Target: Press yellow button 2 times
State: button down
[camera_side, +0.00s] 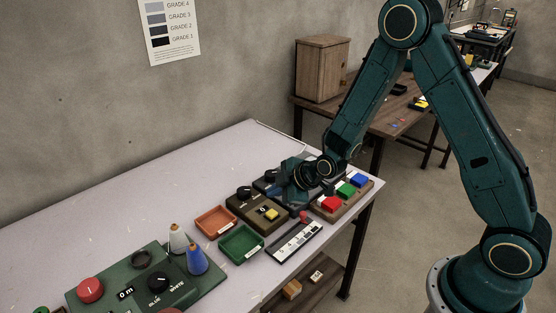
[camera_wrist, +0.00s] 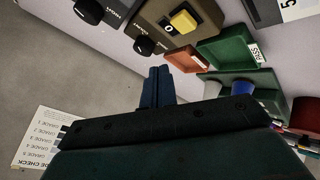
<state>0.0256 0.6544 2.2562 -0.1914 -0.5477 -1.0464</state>
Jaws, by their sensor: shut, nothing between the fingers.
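The yellow button (camera_side: 271,214) sits on a brown box (camera_side: 246,211) on the table. In the wrist view the yellow button (camera_wrist: 184,21) is near the top, beside a small display (camera_wrist: 168,28) that appears to read 0. A black knob (camera_wrist: 145,46) is on the same box. My gripper (camera_side: 283,190) is over the table by the far right side of this box. In the wrist view my gripper (camera_wrist: 158,72) has its fingers together and empty. The fingers show below the yellow button in that picture and do not appear to touch it.
An orange tray (camera_side: 215,221) and a green tray (camera_side: 241,245) lie left of the box. A green board (camera_side: 145,284) holds a red button and cones. Bare table (camera_side: 130,215) lies at the back left.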

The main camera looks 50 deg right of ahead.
aim_at(275, 214)
jog(key=shift+f, duration=2.15)
jog(key=shift+f, duration=0.95)
dwell(1.7)
jog(key=shift+r, duration=0.9)
jog(key=shift+r, duration=0.1)
jog(key=shift+r, duration=2.45)
